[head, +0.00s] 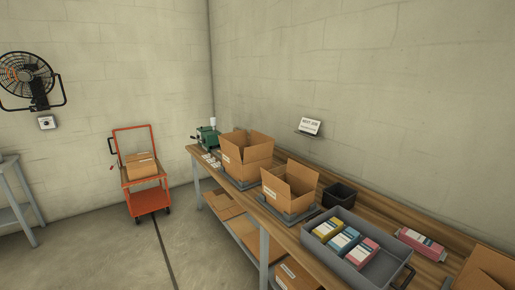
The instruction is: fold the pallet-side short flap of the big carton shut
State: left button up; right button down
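Two open brown cartons stand on the wooden bench. The farther carton (257,157) has flaps standing up and a white label on its left face. The nearer carton (280,198) sits on a dark flat plate, with its flaps raised and spread and its top open. Part of another brown carton (485,270) shows at the lower right, cut off by the picture edge. I cannot tell for sure which one is the big carton. No pallet shows, so the pallet-side short flap cannot be picked out. Neither of my grippers is in view.
A grey tray (377,272) holds yellow, blue and pink packs. A pink pack (421,244) and a dark bin (339,194) are on the bench. A green machine (207,137) stands at its far end. An orange cart (147,201) stands on open floor at left.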

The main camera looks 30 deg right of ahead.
aim_at(254, 153)
jog(key=i+j+z, duration=0.15)
jog(key=i+z, duration=0.2)
jog(key=i, duration=0.15)
jog(key=i+j+z, duration=0.35)
jog(key=i, duration=0.2)
jog(key=i+j+z, duration=0.4)
jog(key=i+l, duration=0.05)
jog(key=l, duration=0.05)
